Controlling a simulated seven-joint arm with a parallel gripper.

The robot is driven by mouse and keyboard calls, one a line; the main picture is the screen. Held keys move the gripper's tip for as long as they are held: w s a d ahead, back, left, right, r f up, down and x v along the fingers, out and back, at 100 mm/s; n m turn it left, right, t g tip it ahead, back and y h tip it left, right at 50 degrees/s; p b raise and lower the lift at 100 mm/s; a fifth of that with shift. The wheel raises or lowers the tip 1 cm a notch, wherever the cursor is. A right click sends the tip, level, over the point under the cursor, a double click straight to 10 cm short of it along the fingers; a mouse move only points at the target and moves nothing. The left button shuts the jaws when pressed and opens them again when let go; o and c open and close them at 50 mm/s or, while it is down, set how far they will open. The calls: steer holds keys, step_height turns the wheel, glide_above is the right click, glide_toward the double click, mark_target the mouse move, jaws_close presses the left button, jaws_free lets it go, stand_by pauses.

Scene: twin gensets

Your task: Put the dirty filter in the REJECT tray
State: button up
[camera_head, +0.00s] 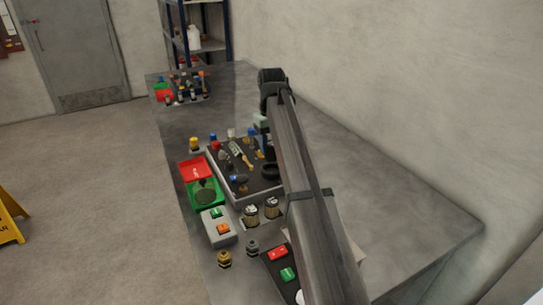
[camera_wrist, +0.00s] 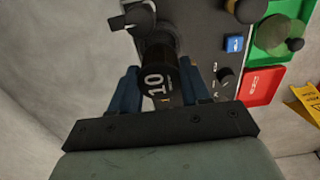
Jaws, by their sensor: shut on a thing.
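The red tray (camera_head: 195,168) has white lettering too small to read and looks empty. It also shows in the wrist view (camera_wrist: 262,86), to the right of the gripper. Two pale, dark-topped filter-like cylinders (camera_head: 271,207) (camera_head: 250,215) stand on the bench.
A green tray (camera_wrist: 281,14) holding a dark round object adjoins the red one. A button box (camera_head: 218,226) stands nearer. The bench's right side (camera_head: 400,205) is bare.

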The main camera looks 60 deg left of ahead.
steer(key=r, duration=0.2)
steer(key=s+r, duration=0.1)
steer(key=r, duration=0.1)
steer(key=shift+s+a, duration=0.1)
steer(key=shift+a, duration=0.1)
steer(key=shift+s+a+f, duration=1.1)
steer(key=shift+s+a, duration=2.95)
steer(key=shift+s, duration=1.2)
steer(key=shift+s+a+f, duration=1.1)
steer(key=shift+s+a, duration=2.95)
steer(key=shift+s, duration=1.15)
steer(key=shift+f, duration=4.75)
steer(key=shift+f, duration=0.2)
steer(key=o, duration=1.1)
steer(key=shift+c, duration=0.2)
step_height(320, 180, up, 12)
steer(key=shift+r, duration=0.2)
